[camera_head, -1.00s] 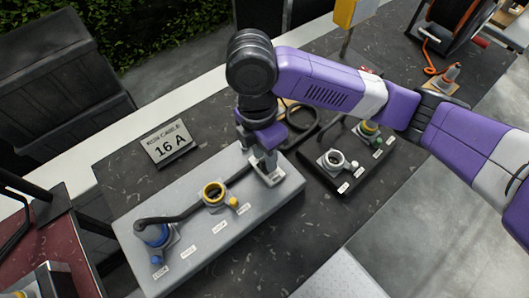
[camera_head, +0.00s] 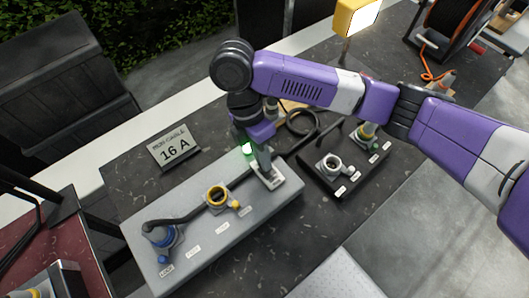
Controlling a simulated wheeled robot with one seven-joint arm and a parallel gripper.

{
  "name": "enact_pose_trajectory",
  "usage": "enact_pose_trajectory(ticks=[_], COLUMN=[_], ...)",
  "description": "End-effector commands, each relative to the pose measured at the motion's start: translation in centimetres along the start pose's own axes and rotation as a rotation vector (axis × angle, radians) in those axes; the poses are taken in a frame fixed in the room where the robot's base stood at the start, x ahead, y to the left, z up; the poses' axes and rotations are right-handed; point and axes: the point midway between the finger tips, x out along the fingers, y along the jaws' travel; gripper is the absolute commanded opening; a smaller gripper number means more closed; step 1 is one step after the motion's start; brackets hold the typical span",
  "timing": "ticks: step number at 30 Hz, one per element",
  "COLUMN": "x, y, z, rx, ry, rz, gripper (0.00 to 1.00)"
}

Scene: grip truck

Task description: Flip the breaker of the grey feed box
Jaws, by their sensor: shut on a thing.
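The grey feed box (camera_head: 215,235) lies on the dark tabletop, with a blue socket (camera_head: 162,236) at its left end and a yellow-ringed socket (camera_head: 217,196) in the middle. Its breaker (camera_head: 272,178) is a pale plate with a lever at the right end. A green lamp (camera_head: 249,149) glows beside the breaker. My gripper (camera_head: 263,157) points down over the breaker and is shut on its lever; the fingertips and lever are partly hidden.
A black box (camera_head: 345,185) with a white-ringed socket and a green plug sits to the right. A "16 A" sign (camera_head: 174,149) stands behind the grey box. A yellow lamp (camera_head: 357,16) is lit at the back. A cable reel (camera_head: 462,25) stands far right.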

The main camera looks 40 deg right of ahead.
Motion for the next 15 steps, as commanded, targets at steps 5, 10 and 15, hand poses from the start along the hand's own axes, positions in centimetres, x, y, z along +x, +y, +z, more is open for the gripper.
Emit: enact_pose_trajectory(ticks=[5, 10, 15], x=[-0.31, -0.10, 0.06], y=[0.46, 0.80, 0.90], z=[0.02, 0.06, 0.04], rx=[0.002, 0.002, 0.001], ry=[-0.003, -0.002, 0.000], rz=[-0.100, -0.156, -0.172], gripper=[0.00, 0.00, 0.00])
